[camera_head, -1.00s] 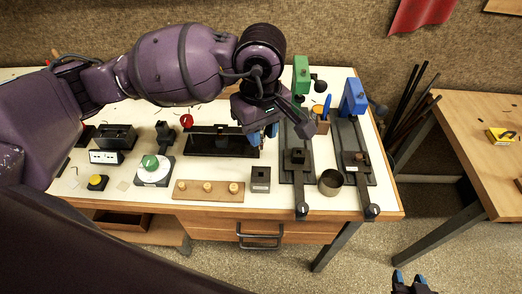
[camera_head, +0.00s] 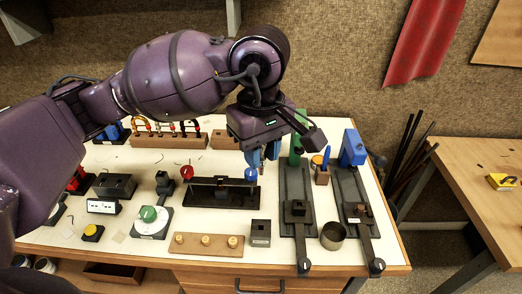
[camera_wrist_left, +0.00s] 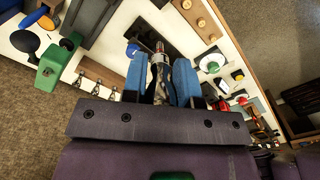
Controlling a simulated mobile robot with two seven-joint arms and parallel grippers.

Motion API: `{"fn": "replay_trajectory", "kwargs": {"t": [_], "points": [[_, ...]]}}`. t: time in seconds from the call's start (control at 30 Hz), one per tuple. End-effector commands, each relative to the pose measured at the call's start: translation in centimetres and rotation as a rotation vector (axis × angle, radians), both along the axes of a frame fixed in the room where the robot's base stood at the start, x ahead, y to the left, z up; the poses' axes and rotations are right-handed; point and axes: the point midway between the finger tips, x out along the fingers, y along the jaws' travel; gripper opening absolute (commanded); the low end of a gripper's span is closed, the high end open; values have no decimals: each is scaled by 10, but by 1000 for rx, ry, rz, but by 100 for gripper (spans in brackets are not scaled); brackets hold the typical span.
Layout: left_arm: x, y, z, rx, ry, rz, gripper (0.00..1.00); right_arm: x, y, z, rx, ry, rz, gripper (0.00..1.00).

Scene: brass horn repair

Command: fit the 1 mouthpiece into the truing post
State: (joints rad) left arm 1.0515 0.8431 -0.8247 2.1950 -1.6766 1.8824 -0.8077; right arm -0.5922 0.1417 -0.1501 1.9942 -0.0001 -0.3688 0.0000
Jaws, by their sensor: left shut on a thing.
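My left gripper (camera_head: 262,163) hangs above the bench, near the right end of a long black fixture (camera_head: 235,202) with a red knob and a blue knob (camera_head: 250,174). The left wrist view shows its blue fingers (camera_wrist_left: 161,72) shut on a narrow, shiny metal piece, the mouthpiece (camera_wrist_left: 159,52), which sticks out past the fingertips. The mouthpiece is apart from the fixture in the head view. A dark block (camera_head: 260,232) with a pale label stands in front of the fixture. I cannot tell for sure which of these is the truing post. My right gripper is out of view.
A wooden strip with three pegs (camera_head: 208,252) lies in front. To the right stand a metal ring (camera_head: 332,236) and two long dark fixtures with a green and a blue (camera_head: 353,148) upright part. A rack of tools (camera_head: 165,141) stands at the back.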

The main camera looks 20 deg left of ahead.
Motion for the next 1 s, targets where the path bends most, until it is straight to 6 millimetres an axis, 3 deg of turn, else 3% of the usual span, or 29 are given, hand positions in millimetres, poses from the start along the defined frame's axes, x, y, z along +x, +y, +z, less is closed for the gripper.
{"fn": "replay_trajectory", "kwargs": {"t": [0.63, 1.0], "points": [[0, 0, 24, 0, -1, 0, 0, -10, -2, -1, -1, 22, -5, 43], [0, 0, 38, 1, -1, 0, 0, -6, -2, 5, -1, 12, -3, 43]]}}
